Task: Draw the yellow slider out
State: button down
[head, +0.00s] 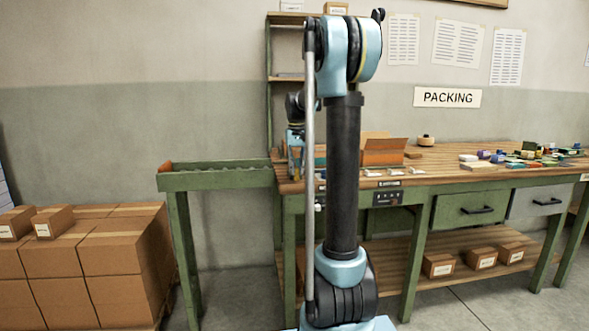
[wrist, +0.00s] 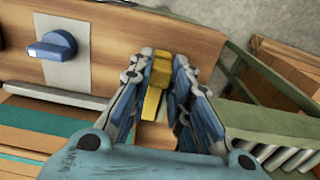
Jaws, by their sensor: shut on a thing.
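The yellow slider (wrist: 153,92) shows in the wrist view as a narrow yellow piece against a wooden board (wrist: 118,45). My gripper (wrist: 165,75) has its two fingers on either side of the slider and is shut on it. The slider's far end sits between the fingertips, and its lower end runs back between the fingers. In the head view my own arm hides the slider and most of my gripper.
A blue knob on a grey plate (wrist: 55,48) is left of the gripper. A green roller conveyor (wrist: 262,130) lies to the right, with cardboard boxes (wrist: 285,65) beyond. In the head view an open carton (head: 385,151) and several small items (head: 520,157) stand on the workbench (head: 450,178).

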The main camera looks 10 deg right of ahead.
jog(key=shift+s, duration=0.3)
jog(key=c, duration=1.5)
grip_release()
jog(key=shift+r, duration=0.1)
jog(key=shift+r, duration=0.25)
notch_tip(320, 180, up, 11)
jog(key=shift+w+r, duration=0.1)
